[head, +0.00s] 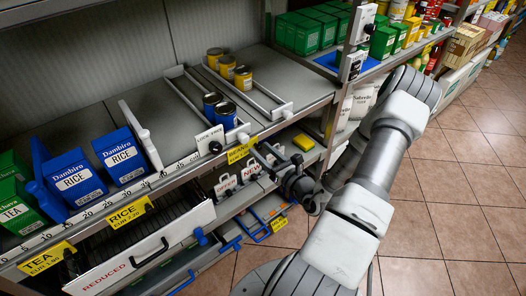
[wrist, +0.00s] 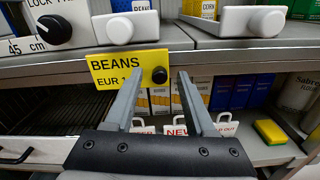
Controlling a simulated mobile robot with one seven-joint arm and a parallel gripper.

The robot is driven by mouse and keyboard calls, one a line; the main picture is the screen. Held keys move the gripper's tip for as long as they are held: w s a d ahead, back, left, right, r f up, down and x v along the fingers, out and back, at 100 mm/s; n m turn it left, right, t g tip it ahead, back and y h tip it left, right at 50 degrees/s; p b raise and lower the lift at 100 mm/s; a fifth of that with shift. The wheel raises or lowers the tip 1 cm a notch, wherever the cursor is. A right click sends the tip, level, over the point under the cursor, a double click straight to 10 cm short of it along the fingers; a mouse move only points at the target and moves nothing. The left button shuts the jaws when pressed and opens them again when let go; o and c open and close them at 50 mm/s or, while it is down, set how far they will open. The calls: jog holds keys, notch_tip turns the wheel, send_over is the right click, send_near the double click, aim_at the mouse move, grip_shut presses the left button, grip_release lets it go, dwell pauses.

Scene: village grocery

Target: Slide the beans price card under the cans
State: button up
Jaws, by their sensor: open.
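My gripper (head: 266,155) is in front of the shelf edge.
A centimetre scale (head: 120,198) runs along the shelf edge, with rice (head: 130,213) and tea (head: 47,258) cards further left. White-ended lane dividers (wrist: 252,21) jut out above my fingers. A yellow sponge (wrist: 272,131) lies on the lower shelf. The aisle floor (head: 440,200) is clear.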

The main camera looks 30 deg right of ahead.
jog(key=shift+s, duration=0.1)
jog(key=s+d+p, duration=0.1)
jog(key=s, duration=1.6)
jog(key=shift+d+p, duration=0.15)
jog(key=shift+p, duration=0.2)
